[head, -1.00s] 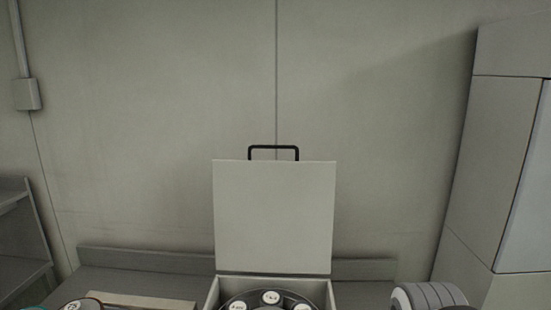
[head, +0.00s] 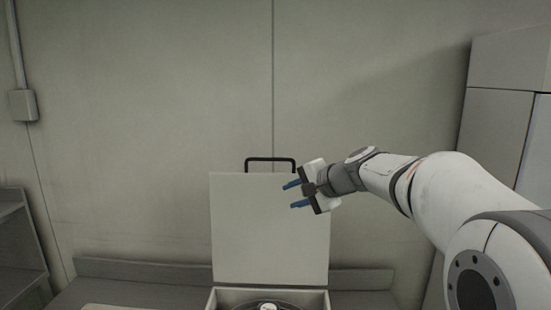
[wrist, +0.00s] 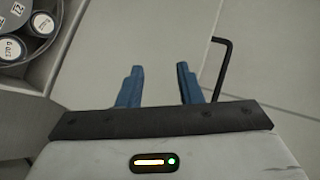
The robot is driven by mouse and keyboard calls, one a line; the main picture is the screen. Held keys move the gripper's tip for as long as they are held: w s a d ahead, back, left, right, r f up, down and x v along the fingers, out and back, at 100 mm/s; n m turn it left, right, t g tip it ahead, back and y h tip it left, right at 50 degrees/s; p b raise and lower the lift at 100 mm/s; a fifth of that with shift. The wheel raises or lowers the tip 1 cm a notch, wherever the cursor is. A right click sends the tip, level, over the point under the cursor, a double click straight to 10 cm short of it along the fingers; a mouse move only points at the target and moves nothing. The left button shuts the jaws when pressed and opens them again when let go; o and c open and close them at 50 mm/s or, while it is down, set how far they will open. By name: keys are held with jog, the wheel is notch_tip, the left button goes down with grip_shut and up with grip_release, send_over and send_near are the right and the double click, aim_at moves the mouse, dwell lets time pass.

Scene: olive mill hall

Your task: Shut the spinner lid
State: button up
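The spinner lid (head: 255,235) stands upright and open at the back of the spinner box (head: 212,299), with a black bar handle (head: 270,159) on its top edge. In the wrist view the handle (wrist: 222,70) shows at the upper right, outside my fingers. My gripper (head: 294,194) has two blue fingers, spread apart with nothing between them. In the head view it overlaps the lid's upper right part, below the handle; I cannot tell whether it touches the lid. The rotor with white-capped tubes (wrist: 12,48) shows at the upper left of the wrist view.
A grey bench (head: 120,270) with a raised back edge carries the box. A plain wall (head: 140,110) stands behind it. A tall cabinet (head: 495,130) is at the right and shelves (head: 15,245) at the left.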

aim_at(272, 160)
jog(key=w+a+r+m+t+p, duration=0.1)
jog(key=w+a, duration=0.1)
jog(key=w, duration=0.3)
jog(key=w+a+r+m+y+p, duration=0.1)
jog(key=w+a, duration=0.1)
jog(key=w, duration=0.3)
jog(key=w+a+r+m+t+y+p, duration=0.1)
jog(key=w+a+r, duration=0.1)
jog(key=w, duration=0.3)
jog(key=shift+r+m+t, duration=0.1)
jog(key=shift+m+t, duration=0.2)
jog(key=shift+p+x, duration=0.4)
jog(key=shift+x, duration=0.45)
jog(key=shift+d, duration=0.1)
jog(key=shift+c, duration=0.3)
grip_shut()
